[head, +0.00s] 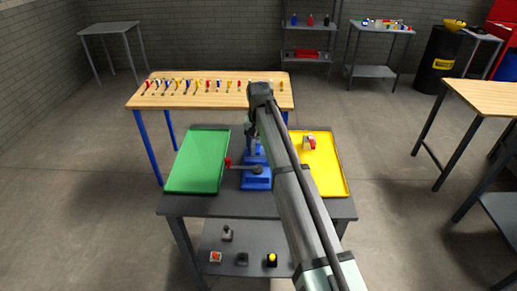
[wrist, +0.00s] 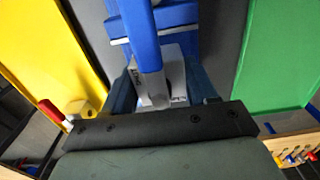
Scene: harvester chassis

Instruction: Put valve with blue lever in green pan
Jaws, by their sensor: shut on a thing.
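The valve with the blue lever (wrist: 143,40) is between my gripper's fingers (wrist: 160,88) in the wrist view. Its grey body (wrist: 154,90) is gripped and its lever extends up the picture. In the head view my gripper (head: 252,135) is over the blue vise (head: 257,180), partly hidden by my arm. I cannot tell whether the valve touches the vise. The green pan (head: 199,160) is empty, left of the vise; it also shows at the right of the wrist view (wrist: 285,50).
A yellow pan (head: 328,168) at the right holds a valve with a red lever (head: 309,142). The vise has a red-tipped handle (head: 229,161) beside the green pan. A wooden table (head: 200,98) with a row of tools stands behind.

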